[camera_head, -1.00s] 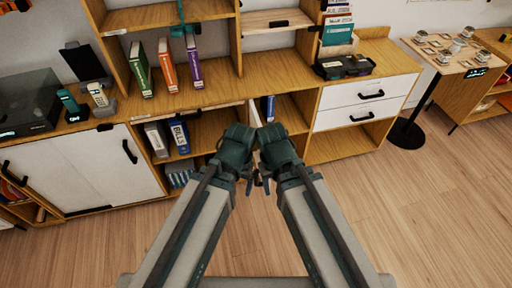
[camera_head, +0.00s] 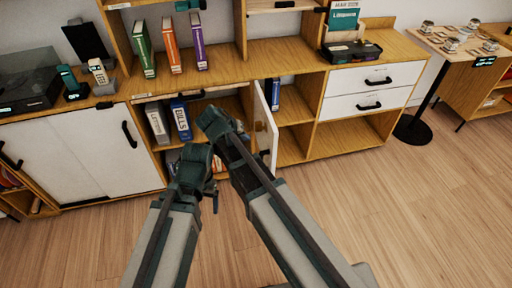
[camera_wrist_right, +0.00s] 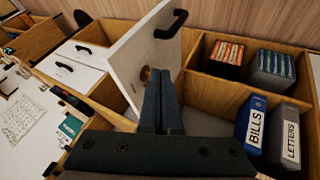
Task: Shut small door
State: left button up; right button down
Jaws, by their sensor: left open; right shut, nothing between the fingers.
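The small white door (camera_head: 266,122) stands open, jutting out from the middle of the low cabinet and seen nearly edge-on in the head view. In the right wrist view the door (camera_wrist_right: 130,60) shows a broad white face with a brown round spot and a black handle (camera_wrist_right: 171,22) at its edge. My right gripper (camera_wrist_right: 158,105) is shut and empty, its fingertips close to that face; I cannot tell if they touch. In the head view its fingers are mostly hidden by its wrist. My left gripper (camera_head: 212,190) is open and empty, lower and left, in front of the cabinet.
Blue and white binders (camera_head: 181,120) stand in the open compartment left of the door. Two white drawers (camera_head: 370,92) are to the right. A closed white sliding panel (camera_head: 90,150) is at left. The wooden floor (camera_head: 420,220) at right is clear.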

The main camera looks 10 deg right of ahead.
jog(key=b, duration=0.8)
send_near(270, 144)
notch_tip(270, 144, down, 3)
jog(key=w+a, duration=0.1)
jog(key=a, duration=0.1)
jog(key=shift+w+d+f, duration=0.1)
jog(key=shift+w+d, duration=0.05)
jog(key=shift+d, duration=0.9)
jog(key=shift+w+d+f, duration=0.1)
jog(key=shift+w+d, duration=0.05)
jog(key=shift+d, duration=0.9)
